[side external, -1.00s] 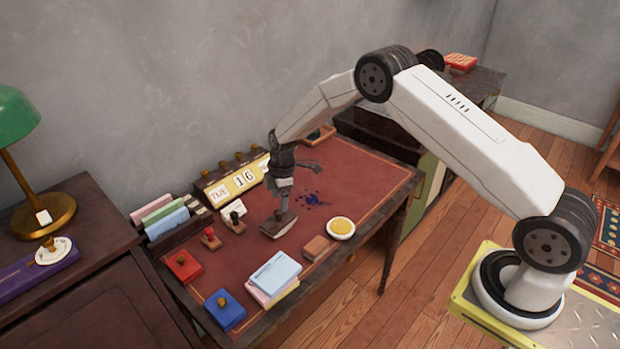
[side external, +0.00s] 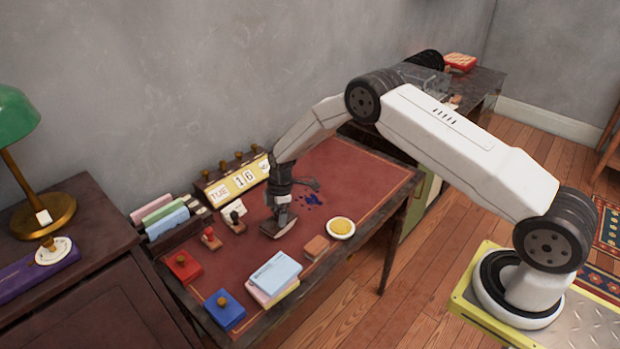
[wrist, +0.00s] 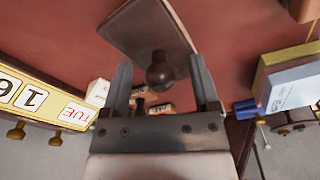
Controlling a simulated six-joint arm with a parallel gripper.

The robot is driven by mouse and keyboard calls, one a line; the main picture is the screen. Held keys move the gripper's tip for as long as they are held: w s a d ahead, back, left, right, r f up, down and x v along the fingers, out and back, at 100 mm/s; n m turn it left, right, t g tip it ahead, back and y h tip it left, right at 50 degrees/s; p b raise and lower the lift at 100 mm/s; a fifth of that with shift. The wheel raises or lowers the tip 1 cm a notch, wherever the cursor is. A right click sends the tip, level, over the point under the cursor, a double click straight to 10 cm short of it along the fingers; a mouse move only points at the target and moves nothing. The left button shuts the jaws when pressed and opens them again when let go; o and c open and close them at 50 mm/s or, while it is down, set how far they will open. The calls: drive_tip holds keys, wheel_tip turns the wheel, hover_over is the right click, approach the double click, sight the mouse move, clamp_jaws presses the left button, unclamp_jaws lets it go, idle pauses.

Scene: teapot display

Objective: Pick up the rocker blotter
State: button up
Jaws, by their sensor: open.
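The rocker blotter (side external: 279,227) stands on the red desk top, a dark block with a pale lower edge. In the wrist view the blotter (wrist: 148,30) shows as a brown plate with a round dark knob, and the knob lies between and just past the fingertips. My gripper (side external: 281,207) is right above the blotter, pointing down. In the wrist view my gripper (wrist: 160,75) is open, with one finger on each side of the knob. I cannot tell whether either finger touches it.
Two stamps (side external: 234,220) stand just left of the blotter, with the calendar (side external: 234,183) behind them. A yellow-filled dish (side external: 341,228) and a brown block (side external: 316,247) are to the right. A paper stack (side external: 275,274) lies in front.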

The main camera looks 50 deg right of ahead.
idle(0.3)
clamp_jaws()
drive_tip(key=shift+r, duration=0.15)
drive_tip(key=shift+w+r, duration=0.1)
drive_tip(key=shift+r, duration=0.55)
drive_tip(key=s+r, duration=1.1)
drive_tip(key=s, duration=0.3)
drive_tip(key=shift+r, duration=0.25)
drive_tip(key=shift+s+a, duration=0.1)
